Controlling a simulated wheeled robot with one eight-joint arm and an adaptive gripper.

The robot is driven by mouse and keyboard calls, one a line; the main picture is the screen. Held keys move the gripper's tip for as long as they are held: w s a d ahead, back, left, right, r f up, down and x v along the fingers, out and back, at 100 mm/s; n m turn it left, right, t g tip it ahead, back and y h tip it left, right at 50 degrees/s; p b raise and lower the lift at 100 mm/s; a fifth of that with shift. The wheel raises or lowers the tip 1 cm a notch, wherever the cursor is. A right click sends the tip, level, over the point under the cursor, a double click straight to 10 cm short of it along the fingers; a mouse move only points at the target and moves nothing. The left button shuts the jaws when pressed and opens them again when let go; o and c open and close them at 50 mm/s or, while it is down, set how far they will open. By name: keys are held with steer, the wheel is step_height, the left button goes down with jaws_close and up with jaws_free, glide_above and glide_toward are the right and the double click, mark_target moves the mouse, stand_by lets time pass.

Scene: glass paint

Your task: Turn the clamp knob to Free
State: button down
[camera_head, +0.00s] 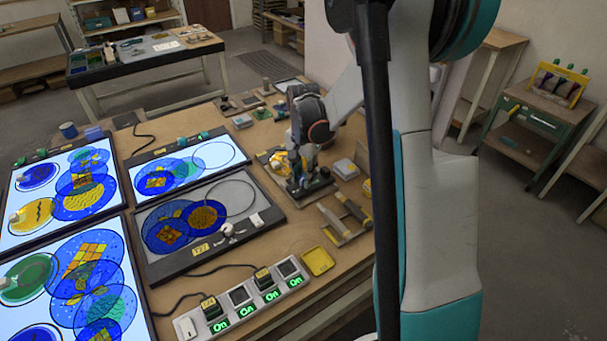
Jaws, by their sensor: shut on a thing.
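My gripper (301,172) is in the middle of the bench, pointing down onto a small dark fixture (322,185) to the right of the unlit panel. The fingers are shut on a small part of this fixture, which seems to be the clamp knob. The knob itself is mostly hidden by the fingers. Its pointer and any Free marking are too small to read in this view.
Left of my gripper are lit panels with coloured glass discs and an unlit panel (157,264) with a white knob (227,230). A power strip (296,283) glows "On" in front.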

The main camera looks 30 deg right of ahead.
stand_by(0.3)
steer(key=c, duration=1.3)
jaws_free()
steer(key=shift+c, duration=0.2)
step_height(320, 180, up, 12)
